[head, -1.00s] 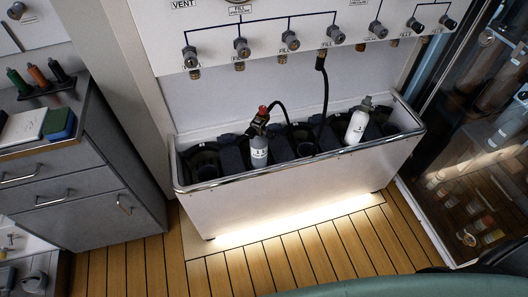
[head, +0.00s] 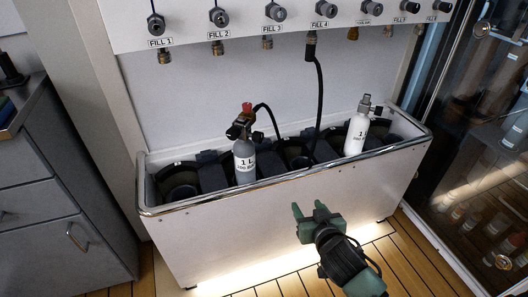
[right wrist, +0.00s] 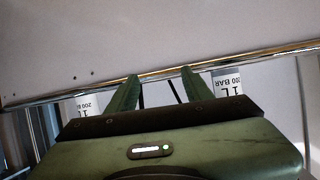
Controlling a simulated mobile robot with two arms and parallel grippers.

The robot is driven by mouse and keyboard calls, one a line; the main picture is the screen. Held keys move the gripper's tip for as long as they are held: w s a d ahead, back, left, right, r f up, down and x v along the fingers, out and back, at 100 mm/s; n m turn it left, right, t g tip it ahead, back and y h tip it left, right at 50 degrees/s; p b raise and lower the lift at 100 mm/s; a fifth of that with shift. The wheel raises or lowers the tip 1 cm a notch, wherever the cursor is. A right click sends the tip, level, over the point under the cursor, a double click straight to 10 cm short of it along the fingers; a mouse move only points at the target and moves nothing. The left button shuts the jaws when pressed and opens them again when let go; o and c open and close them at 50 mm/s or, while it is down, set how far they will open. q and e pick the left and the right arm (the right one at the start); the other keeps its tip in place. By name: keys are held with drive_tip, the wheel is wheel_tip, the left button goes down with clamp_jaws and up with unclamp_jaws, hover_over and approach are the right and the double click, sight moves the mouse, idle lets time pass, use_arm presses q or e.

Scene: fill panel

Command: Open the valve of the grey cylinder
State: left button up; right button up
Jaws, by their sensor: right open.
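The grey cylinder (head: 245,163) stands upright in the rack's left half in the head view, labelled 1 L. A red-topped valve fitting (head: 243,118) sits on it with a black hose attached. My right gripper (head: 307,209) is open and empty in front of the rack's front wall, to the right of and below the grey cylinder. In the right wrist view its two green fingers (right wrist: 161,80) point at the rack's metal rim, with parts of two labelled cylinders showing at either side. My left gripper is not in view.
A white cylinder (head: 356,132) stands in the right half of the rack (head: 290,212). The hose (head: 319,95) rises to FILL 4 on the wall panel. A grey cabinet (head: 50,190) stands at left, a glass-door cabinet (head: 480,170) at right.

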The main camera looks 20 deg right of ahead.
drive_tip(key=w+r+t+y, duration=0.2)
drive_tip(key=w+r+t, duration=0.2)
drive_tip(key=w+r, duration=0.4)
drive_tip(key=n+g+y, duration=0.4)
drive_tip(key=n+y, duration=0.4)
drive_tip(key=y, duration=0.4)
approach(262, 137)
drive_tip(key=x, duration=0.2)
drive_tip(key=b+x, duration=0.1)
drive_tip(key=x, duration=0.6)
drive_tip(key=shift+a+b, duration=0.2)
drive_tip(key=shift+b, duration=0.2)
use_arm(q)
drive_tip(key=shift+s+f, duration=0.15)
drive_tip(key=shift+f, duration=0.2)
use_arm(e)
clamp_jaws()
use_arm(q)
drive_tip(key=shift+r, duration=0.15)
